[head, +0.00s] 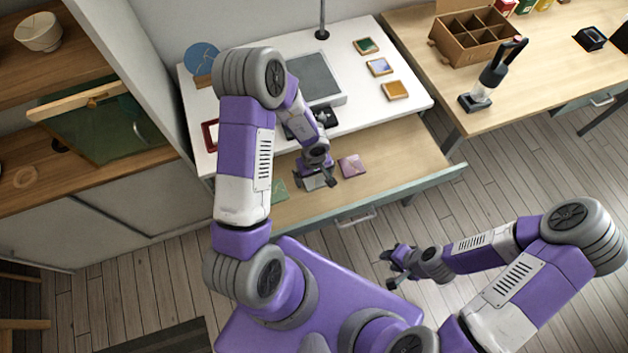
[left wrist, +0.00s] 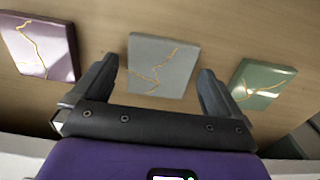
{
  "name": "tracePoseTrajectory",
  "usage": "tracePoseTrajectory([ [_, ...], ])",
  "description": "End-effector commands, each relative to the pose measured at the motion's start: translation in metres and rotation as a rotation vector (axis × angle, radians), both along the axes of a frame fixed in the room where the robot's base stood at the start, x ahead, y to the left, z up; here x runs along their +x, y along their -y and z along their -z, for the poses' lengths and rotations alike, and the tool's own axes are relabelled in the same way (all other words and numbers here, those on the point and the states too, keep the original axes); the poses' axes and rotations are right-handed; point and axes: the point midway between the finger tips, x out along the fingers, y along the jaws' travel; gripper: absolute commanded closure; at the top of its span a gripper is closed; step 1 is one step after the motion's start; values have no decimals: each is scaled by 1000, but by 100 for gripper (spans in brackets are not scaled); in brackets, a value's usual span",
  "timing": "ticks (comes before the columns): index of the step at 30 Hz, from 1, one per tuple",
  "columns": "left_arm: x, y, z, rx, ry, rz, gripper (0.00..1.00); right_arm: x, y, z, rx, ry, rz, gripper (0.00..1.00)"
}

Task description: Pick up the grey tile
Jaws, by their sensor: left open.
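The grey tile (left wrist: 162,66) with gold seams lies flat in the open wooden drawer, between a pink tile (left wrist: 40,46) and a green tile (left wrist: 262,82) in the left wrist view. My left gripper (left wrist: 156,88) is open, with its two fingers to either side of the grey tile's near part in that view. I cannot tell whether the fingers touch it. In the head view my left gripper (head: 322,182) is over the drawer and partly hides the grey tile (head: 313,182). My right gripper (head: 390,268) is away from the desk, over the floor, and too small to read.
The pink tile (head: 352,165) and green tile (head: 279,191) lie close on both sides in the drawer (head: 400,150). Several framed tiles and a grey board (head: 316,78) sit on the white desktop (head: 410,95) behind. A wooden table (head: 420,30) stands at right.

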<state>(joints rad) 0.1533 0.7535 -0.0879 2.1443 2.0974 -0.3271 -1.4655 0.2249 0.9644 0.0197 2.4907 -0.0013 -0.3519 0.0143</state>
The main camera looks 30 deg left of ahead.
Motion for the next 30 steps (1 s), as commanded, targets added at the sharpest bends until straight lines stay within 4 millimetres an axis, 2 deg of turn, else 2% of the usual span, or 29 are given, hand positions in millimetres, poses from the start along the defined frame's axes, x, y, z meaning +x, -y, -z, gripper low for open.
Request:
tracePoseTrajectory([
  [7,0,0,0,-1,1,1,2,0,0,0,0,0,0,62],
  [18,0,0,0,0,0,0,58,0,0,0,0,0,0,62],
  [26,0,0,-2,0,1,0,59,0,0,-2,0,0,0,62],
  [30,0,0,-20,0,2,-2,59,0,0,-13,0,0,0,62],
])
